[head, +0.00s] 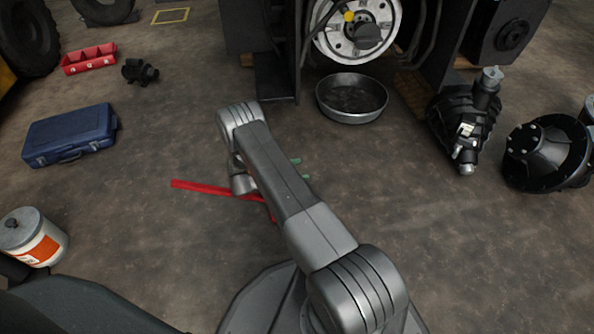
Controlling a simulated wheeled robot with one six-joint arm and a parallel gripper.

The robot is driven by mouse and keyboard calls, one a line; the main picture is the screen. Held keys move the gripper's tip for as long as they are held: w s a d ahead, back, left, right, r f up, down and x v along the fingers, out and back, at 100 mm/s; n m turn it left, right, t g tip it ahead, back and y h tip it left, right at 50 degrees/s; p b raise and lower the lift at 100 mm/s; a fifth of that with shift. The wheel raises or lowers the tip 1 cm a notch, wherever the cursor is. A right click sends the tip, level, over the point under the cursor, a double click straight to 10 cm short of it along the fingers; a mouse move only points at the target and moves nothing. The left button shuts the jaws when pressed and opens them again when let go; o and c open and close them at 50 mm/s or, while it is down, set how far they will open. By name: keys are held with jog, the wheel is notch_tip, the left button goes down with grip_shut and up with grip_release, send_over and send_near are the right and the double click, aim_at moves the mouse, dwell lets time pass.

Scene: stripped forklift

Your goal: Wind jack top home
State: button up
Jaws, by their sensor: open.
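A red bar (212,190) lies low over the floor left of my arm. It runs right behind my arm link, and a short red piece (272,212) shows at its right end. They may belong to the jack, but its body and top are hidden behind my arm or cannot be made out. Most of my gripper (300,168) is hidden behind the same link. Two green tips, which look like its fingertips, stick out on the link's right side with a gap between them. Nothing shows between them. I cannot tell whether they touch the red thing.
A metal pan (352,98) sits below the wheel hub (352,42) of the forklift. Dark machine parts (460,125) and a black flanged housing (548,152) stand right. A blue case (70,136), red tray (88,59) and white canister (33,238) are left. The lower right floor is clear.

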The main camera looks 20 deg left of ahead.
notch_tip(320, 180, up, 10)
jog(key=p, duration=0.3)
jog(key=shift+f+p, duration=0.1)
jog(key=shift+p, duration=0.25)
